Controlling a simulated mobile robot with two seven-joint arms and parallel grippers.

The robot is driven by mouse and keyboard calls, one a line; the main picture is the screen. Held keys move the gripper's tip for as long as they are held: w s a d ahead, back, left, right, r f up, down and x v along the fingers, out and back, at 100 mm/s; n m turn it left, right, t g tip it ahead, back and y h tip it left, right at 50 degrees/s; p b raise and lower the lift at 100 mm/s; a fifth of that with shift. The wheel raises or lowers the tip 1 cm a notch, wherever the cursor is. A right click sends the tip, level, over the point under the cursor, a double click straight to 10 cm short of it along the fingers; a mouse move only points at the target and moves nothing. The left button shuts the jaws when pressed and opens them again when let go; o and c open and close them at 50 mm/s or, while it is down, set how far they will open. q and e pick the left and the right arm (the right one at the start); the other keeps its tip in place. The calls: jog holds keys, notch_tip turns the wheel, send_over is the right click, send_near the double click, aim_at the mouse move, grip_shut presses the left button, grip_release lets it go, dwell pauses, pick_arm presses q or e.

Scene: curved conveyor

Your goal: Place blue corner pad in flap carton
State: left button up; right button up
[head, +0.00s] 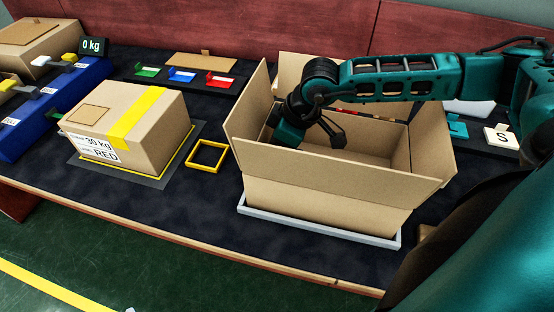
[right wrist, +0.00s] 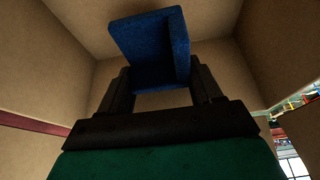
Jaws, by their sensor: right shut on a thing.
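The flap carton (head: 320,207) is an open cardboard box with raised flaps, standing on a grey-edged base on the dark table in the head view. My right arm reaches over its right side, and my right gripper (head: 312,133) is down inside it near the left wall. In the right wrist view my right gripper (right wrist: 160,92) is shut on the blue corner pad (right wrist: 145,45), an angled blue piece between the fingers. Cardboard walls surround the pad there. The carton hides the pad in the head view. My left gripper is not in view.
A taped carton (head: 135,120) labelled 30 kg RED sits on a mat at left. A yellow square frame (head: 207,156) lies between the cartons. Green, blue and red pieces (head: 182,75) lie behind. A card marked S (head: 501,137) is at right.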

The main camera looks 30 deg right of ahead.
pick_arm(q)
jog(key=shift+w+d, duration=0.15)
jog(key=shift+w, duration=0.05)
pick_arm(e)
jog(key=shift+f, duration=2.25)
pick_arm(q)
jog(key=shift+b, duration=0.3)
pick_arm(e)
jog(key=o, duration=1)
jog(key=shift+f, duration=0.1)
jog(key=shift+r, duration=0.3)
jog(key=p+v, duration=0.3)
jog(key=v, duration=0.7)
jog(key=shift+w+r+p, duration=0.1)
jog(key=shift+r+p, duration=0.05)
jog(key=shift+p, duration=0.25)
jog(key=shift+p+v, duration=0.75)
jog(key=shift+p, duration=0.05)
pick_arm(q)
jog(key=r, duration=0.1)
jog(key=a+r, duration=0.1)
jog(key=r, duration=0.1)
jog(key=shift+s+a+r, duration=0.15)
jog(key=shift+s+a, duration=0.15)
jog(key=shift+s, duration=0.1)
pick_arm(e)
jog(key=shift+d, duration=0.1)
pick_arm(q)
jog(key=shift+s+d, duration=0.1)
